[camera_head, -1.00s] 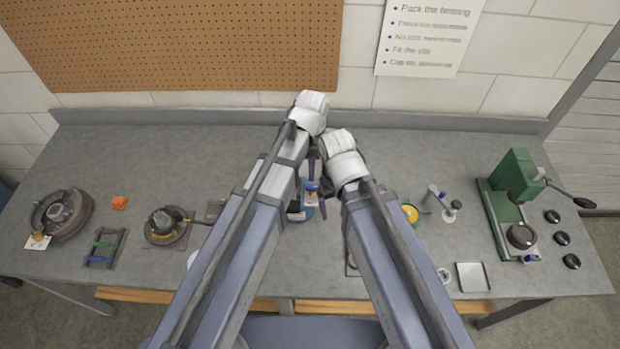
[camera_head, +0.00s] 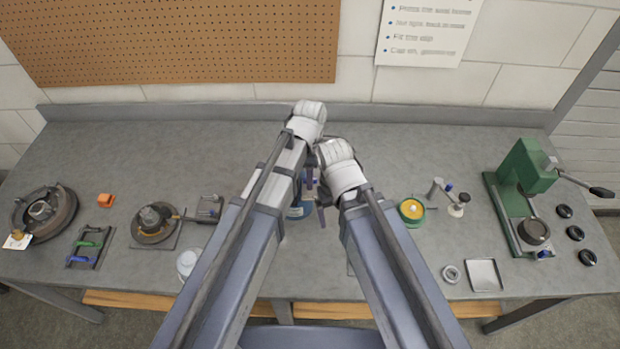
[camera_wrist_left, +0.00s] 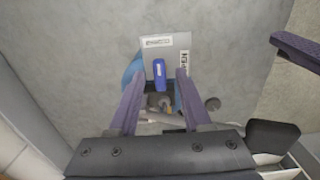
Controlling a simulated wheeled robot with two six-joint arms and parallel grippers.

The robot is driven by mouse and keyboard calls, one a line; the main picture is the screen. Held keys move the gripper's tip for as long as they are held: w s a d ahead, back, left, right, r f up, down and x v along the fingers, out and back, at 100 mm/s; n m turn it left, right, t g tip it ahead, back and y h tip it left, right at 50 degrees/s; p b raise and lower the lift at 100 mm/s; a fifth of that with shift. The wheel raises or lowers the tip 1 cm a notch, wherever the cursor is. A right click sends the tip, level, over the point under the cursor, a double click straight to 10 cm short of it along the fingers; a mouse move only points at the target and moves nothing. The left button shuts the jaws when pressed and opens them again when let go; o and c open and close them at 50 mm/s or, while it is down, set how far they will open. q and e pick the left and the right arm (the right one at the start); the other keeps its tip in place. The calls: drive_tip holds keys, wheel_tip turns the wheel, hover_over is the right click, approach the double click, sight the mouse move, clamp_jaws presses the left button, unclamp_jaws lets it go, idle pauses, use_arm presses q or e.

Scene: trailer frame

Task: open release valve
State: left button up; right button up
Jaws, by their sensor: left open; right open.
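In the left wrist view a blue lever (camera_wrist_left: 159,72) lies in front of a grey labelled plate (camera_wrist_left: 178,42). I take this to be the release valve. A rounded blue body (camera_wrist_left: 132,68) shows behind the fingers. My left gripper (camera_wrist_left: 160,80) is open, with one finger on each side of the blue lever and a gap on both sides. In the head view the blue body (camera_head: 297,211) is mostly hidden by my arms. My left gripper (camera_head: 307,180) is partly covered there. My right gripper (camera_head: 321,200) is open just beside it, mostly hidden by its wrist.
On the bench (camera_head: 400,160) a green press (camera_head: 520,180) stands right, with several black rings and a metal tray (camera_head: 484,276). A yellow-topped green part (camera_head: 411,211) is right of my arms. Brake drums (camera_head: 45,213) sit left. The back strip is clear.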

use_arm(q)
clamp_jaws()
idle(0.3)
idle(0.3)
